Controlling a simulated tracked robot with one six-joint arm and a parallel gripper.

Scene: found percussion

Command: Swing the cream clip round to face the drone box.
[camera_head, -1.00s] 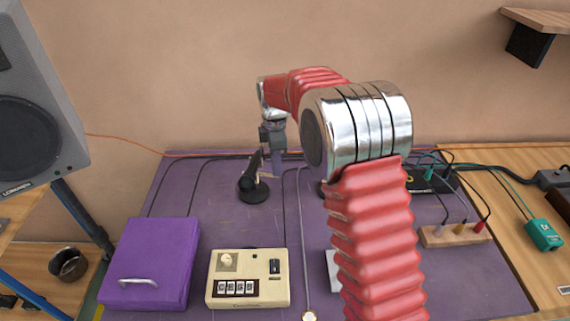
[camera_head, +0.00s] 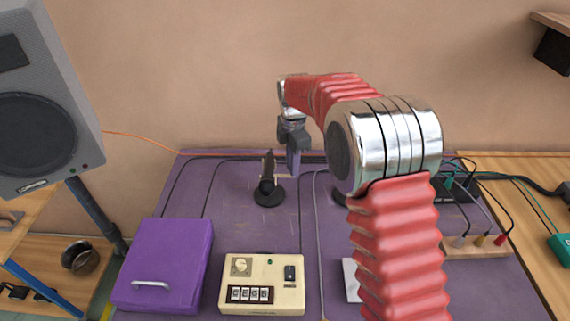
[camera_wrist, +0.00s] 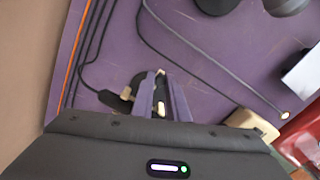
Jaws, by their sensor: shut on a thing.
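The cream clip (camera_wrist: 160,104) stands on a round black base; in the wrist view its cream and black parts show between my fingers. In the head view its black holder (camera_head: 267,172) looks upright, with small cream bits at its sides. My gripper (camera_head: 292,168) points down at the clip from the right; it also shows in the wrist view (camera_wrist: 162,88), shut on the clip. My fingers hide part of the clip. The drone box, which I take to be the cream box with a knob and letter windows (camera_head: 262,284), stands in front of the clip, nearer the camera.
A purple lidded box (camera_head: 165,265) lies left of the cream box. Dark cables (camera_head: 302,215) run over the purple mat. A wooden block with coloured plugs (camera_head: 477,246) is at the right, and a grey speaker (camera_head: 40,110) at the far left.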

